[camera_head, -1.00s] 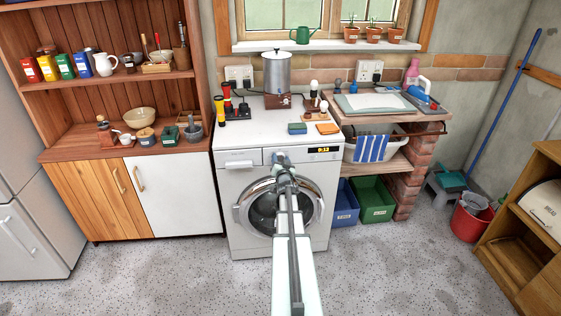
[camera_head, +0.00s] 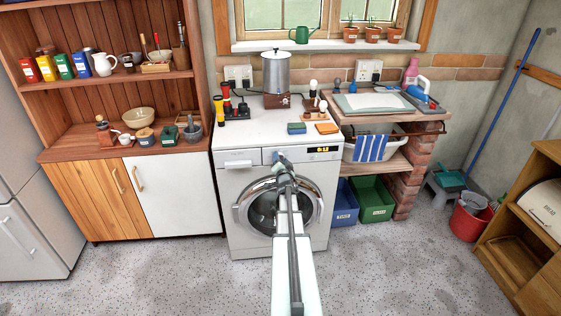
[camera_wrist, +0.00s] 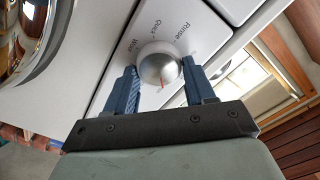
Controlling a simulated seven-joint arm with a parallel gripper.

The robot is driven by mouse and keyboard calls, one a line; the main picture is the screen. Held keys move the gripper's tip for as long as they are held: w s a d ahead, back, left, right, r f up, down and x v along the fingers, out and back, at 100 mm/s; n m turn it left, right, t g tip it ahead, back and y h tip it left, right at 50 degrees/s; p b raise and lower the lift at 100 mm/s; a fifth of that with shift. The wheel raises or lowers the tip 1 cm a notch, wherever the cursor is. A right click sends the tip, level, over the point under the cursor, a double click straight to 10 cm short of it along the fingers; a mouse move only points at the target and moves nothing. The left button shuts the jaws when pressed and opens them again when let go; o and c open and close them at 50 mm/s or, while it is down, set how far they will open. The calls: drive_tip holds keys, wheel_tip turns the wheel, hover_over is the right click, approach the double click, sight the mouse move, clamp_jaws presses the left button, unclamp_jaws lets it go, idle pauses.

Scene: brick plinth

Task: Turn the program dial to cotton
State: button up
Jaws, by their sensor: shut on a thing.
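The program dial (camera_wrist: 158,66) is a round silver knob on the white front panel of the washing machine (camera_head: 232,185). In the wrist view my gripper (camera_wrist: 158,72) has a blue finger on each side of the dial and is shut on it. A red pointer line shows on the dial's face, toward the bottom of the picture. The labels Quick, Wool and Rinse show on the panel around the dial; I see no Cotton label. In the head view my gripper (camera_head: 281,160) hides the dial.
The lit display (camera_head: 323,150) is just right of my gripper. The round door (camera_head: 241,213) is below, partly behind my arm. A pot (camera_head: 276,73), a sponge (camera_head: 296,128) and other items stand on the machine's top. Open floor lies in front.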

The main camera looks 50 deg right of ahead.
drive_tip(key=o, duration=1)
drive_tip(key=shift+s, duration=0.1)
drive_tip(key=v, duration=1.3)
drive_tip(key=shift+s+a, duration=0.2)
drive_tip(key=shift+a, duration=0.1)
